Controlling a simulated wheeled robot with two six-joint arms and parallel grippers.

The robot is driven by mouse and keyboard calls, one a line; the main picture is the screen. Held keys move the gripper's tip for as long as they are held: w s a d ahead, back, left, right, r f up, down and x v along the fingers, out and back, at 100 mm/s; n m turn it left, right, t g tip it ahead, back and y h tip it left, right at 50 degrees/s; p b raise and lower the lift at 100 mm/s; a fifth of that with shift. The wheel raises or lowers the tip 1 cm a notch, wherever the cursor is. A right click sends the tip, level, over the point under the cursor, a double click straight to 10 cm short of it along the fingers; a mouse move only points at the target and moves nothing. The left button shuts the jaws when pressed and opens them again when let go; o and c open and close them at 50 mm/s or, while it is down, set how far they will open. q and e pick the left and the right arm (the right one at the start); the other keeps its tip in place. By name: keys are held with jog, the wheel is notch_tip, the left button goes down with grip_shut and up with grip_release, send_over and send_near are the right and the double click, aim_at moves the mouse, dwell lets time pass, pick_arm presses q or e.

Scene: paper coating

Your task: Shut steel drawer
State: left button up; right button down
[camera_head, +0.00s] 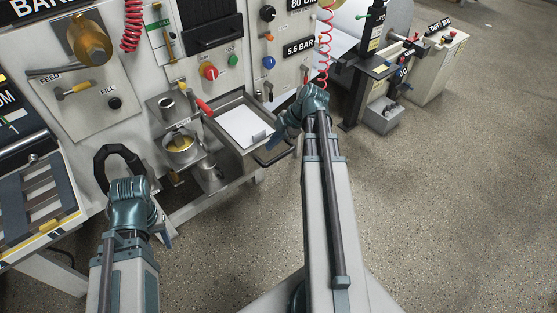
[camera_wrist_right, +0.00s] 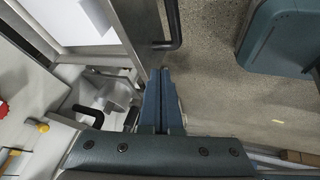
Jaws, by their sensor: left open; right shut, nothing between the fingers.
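The steel drawer (camera_head: 223,139) stands pulled out from the front of the machine, with a white sheet (camera_head: 243,125) lying inside. Its black bar handle (camera_head: 276,158) is on the front; it also shows in the right wrist view (camera_wrist_right: 176,25). My right gripper (camera_head: 281,133) is at the drawer's front end, by the handle. In the right wrist view its fingers (camera_wrist_right: 162,72) are together and empty, just below the handle's end and beside the drawer's corner; I cannot tell whether they touch. My left gripper (camera_head: 165,236) is open, low at the left, away from the drawer.
A bench with a roller (camera_head: 383,67) stands at the back right. The floor (camera_head: 450,190) at right is clear.

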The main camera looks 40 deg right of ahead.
jog(key=s+d+n+t, duration=0.1)
jog(key=s+d+n, duration=0.1)
jog(key=d, duration=0.4)
pick_arm(q)
notch_tip(320, 180, down, 9)
jog(key=b, duration=0.8)
jog(key=shift+s+d+f+b, duration=0.15)
jog(key=shift+s+b, duration=0.2)
jog(key=shift+s, duration=0.1)
pick_arm(e)
jog(key=shift+w+x, duration=0.15)
jog(key=shift+x, duration=2.35)
jog(key=shift+w+x, duration=0.15)
jog(key=shift+x, duration=2.4)
jog(key=shift+d, duration=0.15)
send_near(219, 112)
jog(key=x, duration=0.5)
jog(key=shift+s+f, duration=0.2)
jog(key=shift+w+r, duration=0.1)
jog(key=shift+w, duration=0.3)
